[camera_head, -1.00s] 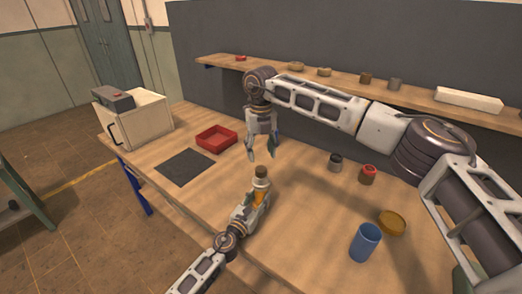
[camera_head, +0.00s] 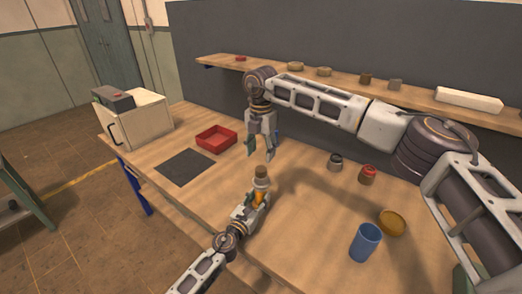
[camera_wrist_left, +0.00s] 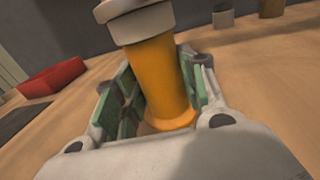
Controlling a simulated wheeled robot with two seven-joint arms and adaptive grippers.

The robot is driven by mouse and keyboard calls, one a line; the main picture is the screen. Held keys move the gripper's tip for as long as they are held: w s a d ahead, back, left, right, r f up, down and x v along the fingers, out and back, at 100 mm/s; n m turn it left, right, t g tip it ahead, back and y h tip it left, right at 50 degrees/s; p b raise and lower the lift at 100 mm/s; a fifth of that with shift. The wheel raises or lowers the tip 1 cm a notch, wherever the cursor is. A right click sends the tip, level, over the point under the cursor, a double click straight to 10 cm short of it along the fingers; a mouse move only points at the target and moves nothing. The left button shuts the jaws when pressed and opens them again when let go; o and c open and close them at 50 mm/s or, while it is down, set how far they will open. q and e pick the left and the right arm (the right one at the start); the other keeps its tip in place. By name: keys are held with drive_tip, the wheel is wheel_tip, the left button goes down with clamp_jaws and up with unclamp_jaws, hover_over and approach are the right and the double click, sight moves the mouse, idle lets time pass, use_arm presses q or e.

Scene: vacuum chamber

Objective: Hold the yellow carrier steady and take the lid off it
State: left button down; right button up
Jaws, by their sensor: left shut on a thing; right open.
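The yellow carrier (camera_head: 257,198) stands near the front edge of the wooden table. A pale grey-brown lid (camera_head: 261,173) sits on its top. My left gripper (camera_head: 260,202) is shut around the carrier's body; in the left wrist view the green-padded fingers lie on both sides of the yellow carrier (camera_wrist_left: 160,75), with the lid (camera_wrist_left: 135,15) above them. My right gripper (camera_head: 260,150) is open and empty, pointing down above the carrier and a little behind it, apart from the lid.
A red tray (camera_head: 216,139) and a dark mat (camera_head: 185,167) lie to the left, with a box (camera_head: 140,125) beyond. A shelf (camera_head: 300,72) runs along the back.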

sight(261, 168)
drive_tip(key=m, duration=0.5)
drive_tip(key=shift+m, duration=0.3)
drive_tip(key=m, duration=0.4)
drive_tip(key=shift+m, duration=0.4)
drive_tip(key=shift+f, duration=0.1)
drive_tip(key=shift+f, duration=3.9)
